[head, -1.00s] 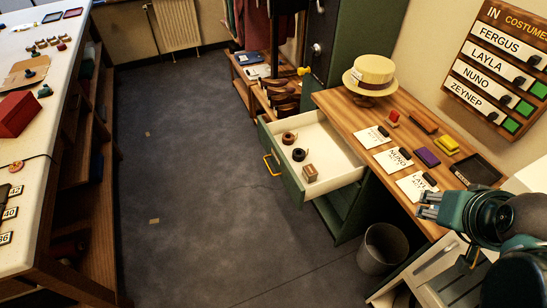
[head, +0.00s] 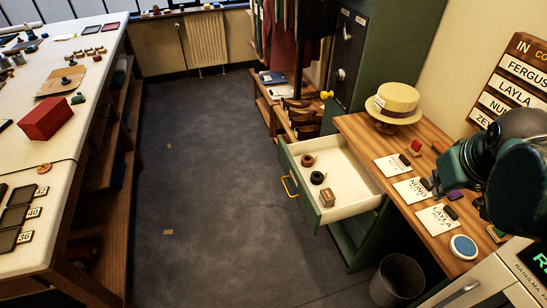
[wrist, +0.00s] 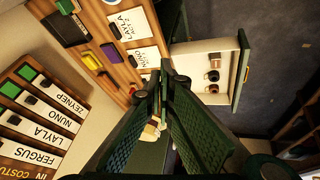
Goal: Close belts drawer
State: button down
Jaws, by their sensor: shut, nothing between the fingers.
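The open drawer (head: 352,187) sticks out of the green desk on its left side. It has a cream inside, a green front (head: 306,205) and a yellow handle (head: 289,187). Two rolled belts or tapes, one brown (head: 308,160) and one black (head: 317,178), and a small wooden block (head: 327,197) lie in it. My gripper is above the desk's right part, beside the name cards, apart from the drawer. In the wrist view my gripper (wrist: 163,82) is shut and empty, with the drawer (wrist: 198,50) beyond it to the right.
A straw hat (head: 397,103), name cards (head: 410,190) and stamps lie on the wooden desk top (head: 355,128). A white round-topped item (head: 463,247) stands near the front. A bin (head: 398,281) is below. The floor (head: 225,190) left of the drawer is clear up to the long table (head: 85,200).

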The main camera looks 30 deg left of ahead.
jog(key=w+a+f+n+g+h, duration=0.15)
jog(key=w+a+n, duration=0.45)
jog(key=w+a, duration=0.6)
jog(key=w+a+f+n+g+y, duration=0.1)
jog(key=w+a+f+n, duration=0.35)
jog(key=a, duration=1.15)
jog(key=a+f+n+h, duration=0.1)
jog(key=a+f+n, duration=0.2)
jog(key=a+f, duration=0.4)
jog(key=w+a+f+n+h+p, duration=0.1)
jog(key=a+f+n, duration=0.3)
jog(key=a, duration=1.1)
jog(key=w+a+f+n+h, duration=0.1)
jog(key=a+f+n, duration=0.2)
jog(key=a+f, duration=0.8)
jog(key=shift+a+n+p, duration=0.3)
jog(key=shift+a+n, duration=0.05)
jog(key=shift+a, duration=0.25)
jog(key=shift+f, duration=0.2)
